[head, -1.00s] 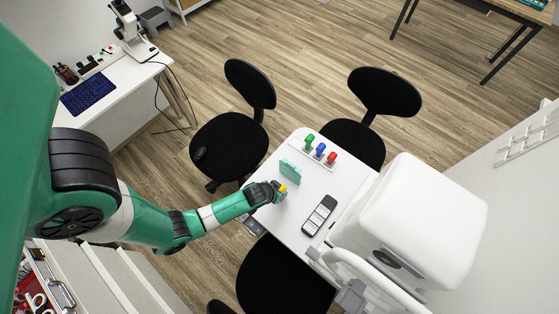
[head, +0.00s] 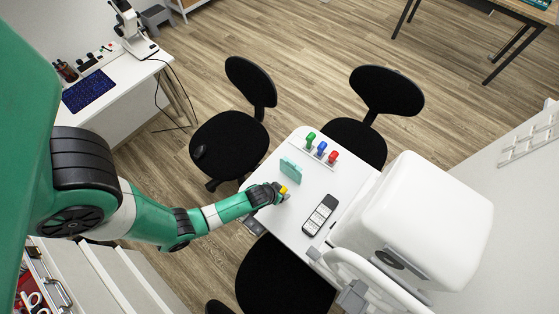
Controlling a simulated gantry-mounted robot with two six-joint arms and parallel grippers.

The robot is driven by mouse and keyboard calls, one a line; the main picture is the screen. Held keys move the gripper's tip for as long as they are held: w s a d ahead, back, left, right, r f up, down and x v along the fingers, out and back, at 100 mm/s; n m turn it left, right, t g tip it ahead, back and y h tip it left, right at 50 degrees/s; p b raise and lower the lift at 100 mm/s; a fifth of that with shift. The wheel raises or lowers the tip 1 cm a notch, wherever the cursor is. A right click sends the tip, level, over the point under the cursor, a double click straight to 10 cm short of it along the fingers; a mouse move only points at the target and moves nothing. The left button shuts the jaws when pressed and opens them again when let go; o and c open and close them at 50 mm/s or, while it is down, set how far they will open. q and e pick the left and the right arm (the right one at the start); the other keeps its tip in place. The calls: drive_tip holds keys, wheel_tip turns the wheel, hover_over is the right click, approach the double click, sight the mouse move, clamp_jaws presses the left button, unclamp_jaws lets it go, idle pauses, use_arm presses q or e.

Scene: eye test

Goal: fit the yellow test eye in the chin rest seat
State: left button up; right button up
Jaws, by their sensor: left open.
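The small yellow test eye (head: 284,189) is at the front left of the white table, right at the tip of my left gripper (head: 284,194). The left gripper is open, with its fingers close around or beside the eye. The fingers partly hide it, and I cannot tell whether they touch it. A white machine (head: 425,215) with a curved white frame (head: 375,281) and grey fittings (head: 352,296) stands at the table's right end. I cannot make out the chin rest seat for certain. My right gripper is not in view.
On the white table (head: 268,216) are a teal block (head: 290,169), a black and white handset (head: 319,215), and green (head: 310,140), blue (head: 321,148) and red (head: 332,157) pieces on a strip. The surface between the block and handset is clear. Black chairs (head: 228,147) surround the table.

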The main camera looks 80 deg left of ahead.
use_arm(q)
drive_tip(key=shift+r, duration=0.3)
drive_tip(key=p+v, duration=0.6)
drive_tip(key=v, duration=0.5)
drive_tip(key=shift+s+r+p, duration=0.2)
drive_tip(key=shift+r+p, duration=0.1)
drive_tip(key=shift+d, duration=0.15)
